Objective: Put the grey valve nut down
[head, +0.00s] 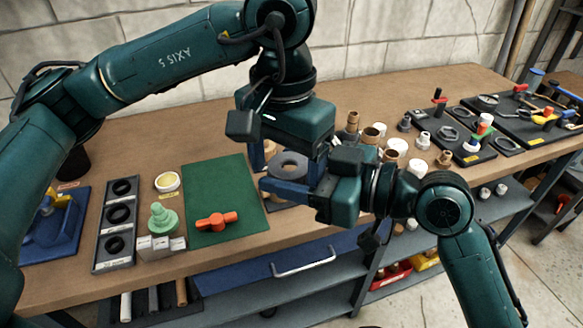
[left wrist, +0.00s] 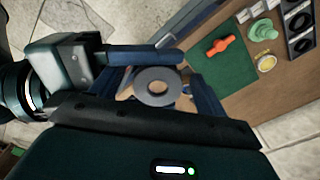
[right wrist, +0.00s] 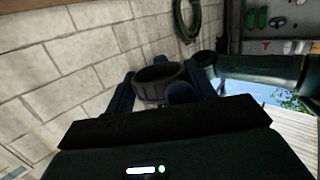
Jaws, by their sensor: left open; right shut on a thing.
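The grey valve nut (head: 289,162) is a thick ring with a round hole. My right gripper (head: 272,187) reaches in from the right and is shut on it above the bench. The nut also shows in the left wrist view (left wrist: 157,87) and, as a dark ring, between the fingers in the right wrist view (right wrist: 158,76). My left gripper (head: 287,172) is open above the nut, a finger on either side of it. I cannot tell whether its fingers touch the nut. Part of the nut is hidden behind my right finger.
A green mat (head: 205,172) with an orange-red handle (head: 216,221) lies left of the grippers. Several fittings crowd the bench to the right.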

